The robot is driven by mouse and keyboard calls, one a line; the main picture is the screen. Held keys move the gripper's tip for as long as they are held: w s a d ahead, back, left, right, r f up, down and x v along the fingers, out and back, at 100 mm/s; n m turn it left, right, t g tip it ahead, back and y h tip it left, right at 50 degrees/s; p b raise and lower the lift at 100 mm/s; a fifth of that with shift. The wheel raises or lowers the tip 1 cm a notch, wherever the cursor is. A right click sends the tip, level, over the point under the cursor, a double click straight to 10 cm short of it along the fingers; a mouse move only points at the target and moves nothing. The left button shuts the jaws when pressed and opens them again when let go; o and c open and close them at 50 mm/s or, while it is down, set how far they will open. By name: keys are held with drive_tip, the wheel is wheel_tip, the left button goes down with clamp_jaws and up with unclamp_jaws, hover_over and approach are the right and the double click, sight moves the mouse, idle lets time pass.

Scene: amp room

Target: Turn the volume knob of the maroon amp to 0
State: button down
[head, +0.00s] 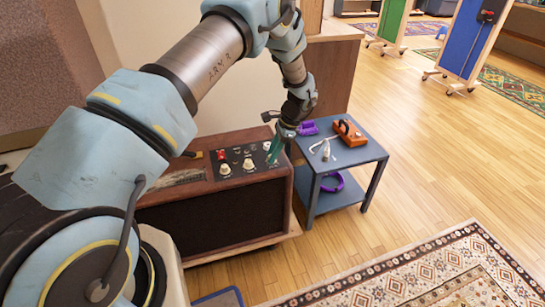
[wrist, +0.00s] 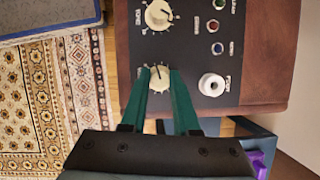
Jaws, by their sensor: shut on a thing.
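The maroon amp (head: 215,210) stands on a low base, with a black control panel on top; the panel (wrist: 205,60) fills the upper middle of the wrist view. My gripper (head: 272,152) reaches down to the panel's right end. In the wrist view my gripper (wrist: 160,76) has its two green fingers on either side of a cream knob (wrist: 160,80), shut on it. The knob has a dark pointer line and small scale marks around it. The lettering beside it is too small to read surely, so I cannot tell its exact setting.
Another cream knob (wrist: 159,14) and a white round fitting (wrist: 211,84) are close by on the panel. A blue-grey side table (head: 345,160) with an orange device (head: 348,132) and purple items stands right of the amp. A patterned rug (head: 440,270) lies in front.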

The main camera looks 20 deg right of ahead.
drive_tip(key=n+g+b, duration=0.1)
drive_tip(key=n, duration=0.2)
drive_tip(key=n+g+b, duration=0.1)
drive_tip(key=n, duration=0.2)
drive_tip(key=shift+w, duration=0.15)
drive_tip(key=shift+n+g, duration=0.3)
drive_tip(key=c, duration=0.7)
unclamp_jaws()
drive_tip(key=shift+o, duration=0.2)
drive_tip(key=v, duration=1)
drive_tip(key=shift+r+b, duration=0.35)
drive_tip(key=shift+r, duration=0.05)
drive_tip(key=shift+d, duration=0.15)
